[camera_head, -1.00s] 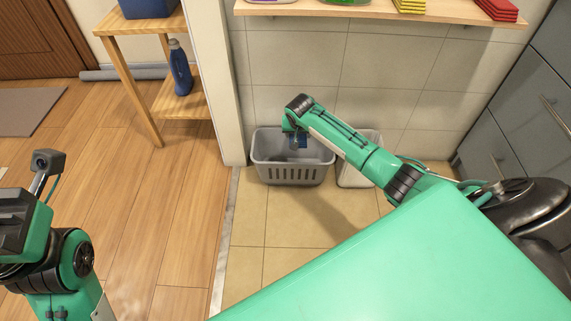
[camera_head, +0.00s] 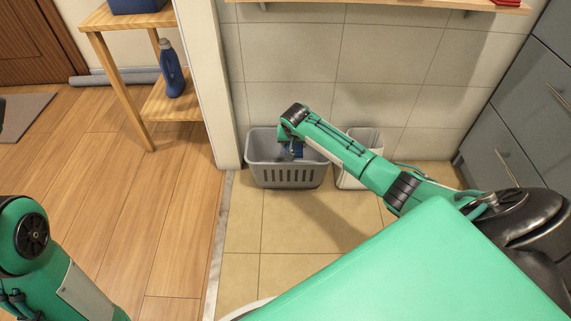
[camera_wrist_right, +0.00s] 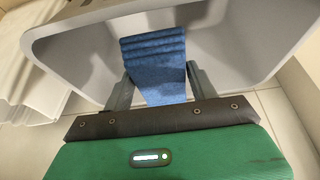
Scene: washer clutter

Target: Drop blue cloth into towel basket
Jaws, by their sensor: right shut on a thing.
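The towel basket (camera_head: 285,176) is a grey slatted laundry basket on the tiled floor against the wall. My right gripper (camera_head: 294,150) points down into its open top. It is shut on the blue cloth (camera_head: 298,151), a patch of which shows by the fingers. In the right wrist view the folded blue cloth (camera_wrist_right: 155,55) lies between the two fingers of the right gripper (camera_wrist_right: 158,88), inside the basket's light grey walls (camera_wrist_right: 85,65). Whether the cloth touches the basket floor is unclear. My left arm shows at the lower left; its gripper is out of view.
A white bin (camera_head: 358,172) stands just right of the basket, partly behind my right arm. A white wall end (camera_head: 222,90) and a wooden stand (camera_head: 135,95) with a blue bottle (camera_head: 171,68) are to the left. Grey drawers (camera_head: 505,140) stand right.

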